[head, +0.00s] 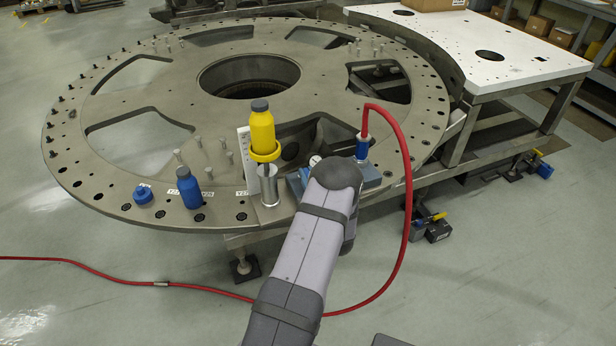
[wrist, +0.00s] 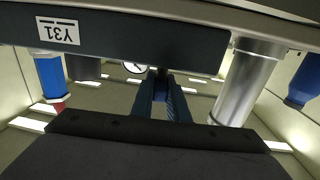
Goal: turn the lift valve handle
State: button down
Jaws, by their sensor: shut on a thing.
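In the wrist view my gripper (wrist: 163,85) has its two dark fingers close together at the middle, under a dark plate. It is shut on a small blue piece, the lift valve handle (wrist: 160,93), which shows only as a sliver between the fingers. How far the handle is turned cannot be told. In the head view my arm covers the gripper and the handle. The blue block (head: 372,178) of the lift unit shows beside my arm at the turret plate's near edge. A round white gauge (wrist: 133,67) is close to the fingertips.
A silver cylinder (head: 268,188) stands left of my arm, with a yellow bottle (head: 261,130) above it. A red hose (head: 407,170) loops from a blue fitting (head: 362,150) on the right. A blue bottle (head: 188,188) and blue cap (head: 142,194) stand on the turret plate (head: 110,185).

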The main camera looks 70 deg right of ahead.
jog(key=m+g+h+b, duration=0.1)
jog(key=g, duration=0.1)
jog(key=m+g+h+b, duration=0.1)
jog(key=m+g, duration=0.1)
jog(key=m+g+h+b, duration=0.1)
jog(key=m+g, duration=0.1)
jog(key=shift+w+a+f+g+h+b, duration=0.1)
jog(key=shift+w+f+g+h+b, duration=0.1)
jog(key=shift+w+g+h+b, duration=0.15)
jog(key=shift+s+r+m+g+h+b, duration=0.1)
jog(key=shift+s+m+g+h+b, duration=0.1)
jog(key=shift+m+g+b, duration=0.75)
jog(key=shift+s+r+m+g+h+b, duration=0.15)
jog(key=shift+m+g, duration=0.4)
jog(key=shift+g, duration=0.85)
jog(key=c, duration=1.7)
grip_release()
jog(key=a+b, duration=0.2)
jog(key=a, duration=0.3)
jog(key=shift+w+a+f, duration=0.1)
jog(key=shift+a, duration=0.1)
jog(key=shift+a+b, duration=0.3)
jog(key=shift+a, duration=0.6)
